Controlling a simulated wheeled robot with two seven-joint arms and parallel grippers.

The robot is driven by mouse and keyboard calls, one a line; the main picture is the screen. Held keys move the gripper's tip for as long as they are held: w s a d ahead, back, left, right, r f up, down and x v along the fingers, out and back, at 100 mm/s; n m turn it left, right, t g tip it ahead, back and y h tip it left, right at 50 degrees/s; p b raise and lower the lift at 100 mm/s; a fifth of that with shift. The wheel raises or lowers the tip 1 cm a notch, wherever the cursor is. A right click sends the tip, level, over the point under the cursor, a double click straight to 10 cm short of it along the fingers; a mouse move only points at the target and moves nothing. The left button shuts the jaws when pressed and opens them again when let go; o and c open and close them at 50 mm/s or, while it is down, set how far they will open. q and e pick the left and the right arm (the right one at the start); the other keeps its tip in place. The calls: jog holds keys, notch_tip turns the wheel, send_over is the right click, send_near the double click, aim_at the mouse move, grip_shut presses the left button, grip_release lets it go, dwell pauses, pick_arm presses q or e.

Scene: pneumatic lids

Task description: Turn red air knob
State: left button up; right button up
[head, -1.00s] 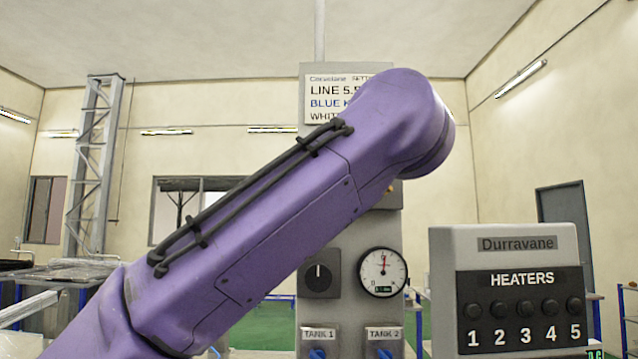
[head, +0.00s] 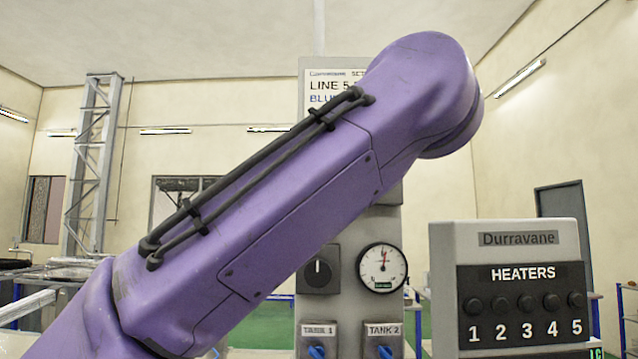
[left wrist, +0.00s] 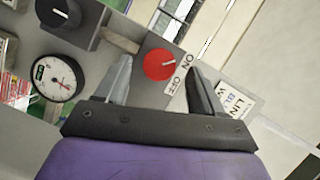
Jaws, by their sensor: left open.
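The red air knob (left wrist: 159,64) shows in the left wrist view, with a pale pointer mark and ON and OFF labels beside it. The pointer lies toward the ON label. My left gripper (left wrist: 160,66) is open, with one finger to each side of the knob in the picture. I see no contact, and how far the fingertips are from the knob is hard to tell. In the head view my purple left arm hides the knob and the gripper. My right gripper is in neither view.
The grey panel (head: 340,328) also carries a black knob (head: 318,268), a round gauge (head: 383,267) and two blue tank knobs (head: 385,352). A heaters box (head: 440,290) with several black buttons stands to the right. The same black knob (left wrist: 60,12) and gauge (left wrist: 54,79) show in the wrist view.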

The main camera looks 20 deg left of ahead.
pick_arm(q)
jog(key=v, duration=0.7)
jog(key=shift+d, duration=0.2)
jog(key=shift+s, duration=0.1)
jog(key=shift+d, duration=0.1)
